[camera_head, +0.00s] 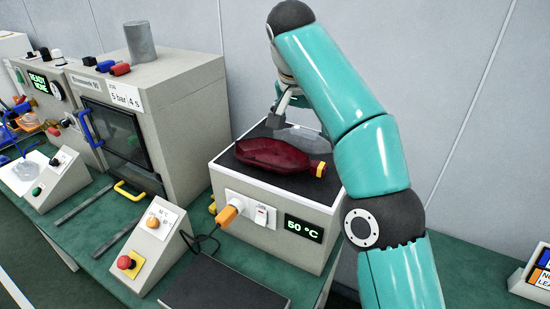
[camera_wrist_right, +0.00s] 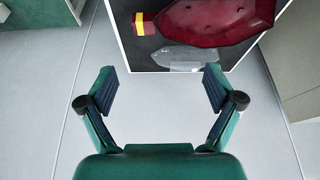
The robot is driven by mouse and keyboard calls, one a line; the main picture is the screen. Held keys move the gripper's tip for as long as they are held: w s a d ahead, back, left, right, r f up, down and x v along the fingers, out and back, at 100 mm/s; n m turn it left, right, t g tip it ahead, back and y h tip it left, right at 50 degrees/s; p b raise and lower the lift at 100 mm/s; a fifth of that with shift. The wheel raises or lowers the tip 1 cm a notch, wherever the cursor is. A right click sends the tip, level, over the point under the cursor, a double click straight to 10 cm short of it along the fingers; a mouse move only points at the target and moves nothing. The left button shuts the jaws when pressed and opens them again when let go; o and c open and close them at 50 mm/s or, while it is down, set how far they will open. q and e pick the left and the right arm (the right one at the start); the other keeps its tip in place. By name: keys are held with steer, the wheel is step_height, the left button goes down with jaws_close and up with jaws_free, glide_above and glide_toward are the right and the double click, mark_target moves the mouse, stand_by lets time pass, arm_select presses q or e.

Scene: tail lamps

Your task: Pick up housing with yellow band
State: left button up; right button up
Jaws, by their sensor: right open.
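A dark red housing (camera_head: 272,156) lies on the dark top of the heated box, with a yellow band at its right end. It also shows in the right wrist view (camera_wrist_right: 215,22), cut off by the top edge, with the yellow band at its left end. A clear, greyish piece (camera_head: 300,139) lies just behind it and shows in the right wrist view (camera_wrist_right: 188,58). My right gripper (camera_head: 281,108) is above the back edge of the box; in its wrist view (camera_wrist_right: 160,82) the fingers are open and empty, apart from both pieces. My left gripper is not in view.
The heated box (camera_head: 262,211) shows 50 °C and has an orange plug in front. A grey machine (camera_head: 178,110) with a dark door stands to the left. A control box (camera_head: 152,240) with buttons sits at the front. A grey wall (camera_head: 455,60) stands behind.

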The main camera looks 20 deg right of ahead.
step_height(320, 180, down, 4)
steer(key=s+d+r+b, duration=0.1)
steer(key=s+d+b, duration=0.1)
steer(key=b, duration=0.1)
glide_above(314, 166)
steer(key=a, duration=0.2)
steer(key=f, duration=0.6)
steer(key=shift+s+d+f, duration=0.15)
steer(key=shift+s+d, duration=0.1)
steer(key=shift+s+d+f, duration=0.15)
steer(key=shift+f, duration=0.05)
steer(key=shift+s+d, duration=0.1)
steer(key=shift+s, duration=0.2)
steer(key=b+x, duration=0.1)
steer(key=x, duration=0.4)
steer(key=shift+s+f, duration=0.1)
steer(key=shift+f, duration=0.35)
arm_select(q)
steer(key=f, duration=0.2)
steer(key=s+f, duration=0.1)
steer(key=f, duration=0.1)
arm_select(e)
steer(key=c, duration=1.7)
